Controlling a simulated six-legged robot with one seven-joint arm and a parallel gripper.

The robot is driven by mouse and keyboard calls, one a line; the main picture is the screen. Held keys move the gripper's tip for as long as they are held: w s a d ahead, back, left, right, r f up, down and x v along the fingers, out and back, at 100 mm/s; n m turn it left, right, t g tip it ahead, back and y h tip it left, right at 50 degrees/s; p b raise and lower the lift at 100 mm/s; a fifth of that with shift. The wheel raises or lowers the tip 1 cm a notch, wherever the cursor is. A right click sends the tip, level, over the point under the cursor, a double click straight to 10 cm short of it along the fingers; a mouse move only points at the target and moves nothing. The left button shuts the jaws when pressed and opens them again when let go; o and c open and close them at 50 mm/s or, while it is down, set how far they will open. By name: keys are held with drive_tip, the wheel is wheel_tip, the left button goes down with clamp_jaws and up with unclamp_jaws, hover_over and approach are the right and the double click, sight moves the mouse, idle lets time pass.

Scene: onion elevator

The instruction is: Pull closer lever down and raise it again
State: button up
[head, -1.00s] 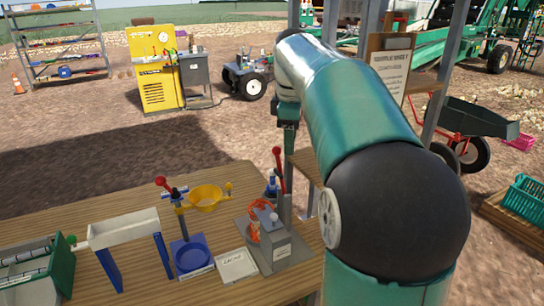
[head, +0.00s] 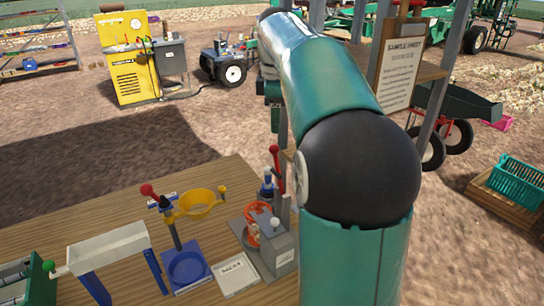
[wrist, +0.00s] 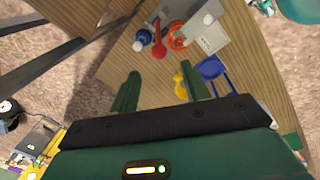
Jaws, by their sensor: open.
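A grey device with an orange ring stands on the wooden table (head: 60,232). A red-handled lever (head: 276,165) rises upright at its back, beside my arm in the head view. In the wrist view the red lever (wrist: 160,48) shows just beyond my fingers. A second red-knobbed lever (head: 148,191) is on a blue stand (head: 187,267) with a yellow funnel, to the left. My gripper (wrist: 160,90) is open and empty, its two green fingers apart, above the table edge. It touches neither lever. In the head view its fingertips are hard to make out.
A white tray on blue legs (head: 108,247) and a white labelled card (head: 235,274) are on the table. A blue-topped bottle (wrist: 140,40) stands near the red lever. A post and sign board (head: 403,62) rise behind my arm. A green crate (head: 519,183) is at the right.

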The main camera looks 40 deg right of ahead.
sight(275, 159)
drive_tip(key=shift+w+d+f, duration=0.1)
drive_tip(key=shift+w+f, duration=0.3)
drive_tip(key=f, duration=1.2)
drive_tip(key=shift+w+d+f, duration=0.15)
drive_tip(key=shift+w+d, duration=0.05)
drive_tip(key=shift+d, duration=0.1)
drive_tip(key=shift+w+f, duration=0.15)
drive_tip(key=shift+f, duration=0.4)
drive_tip(key=shift+c, duration=0.2)
clamp_jaws()
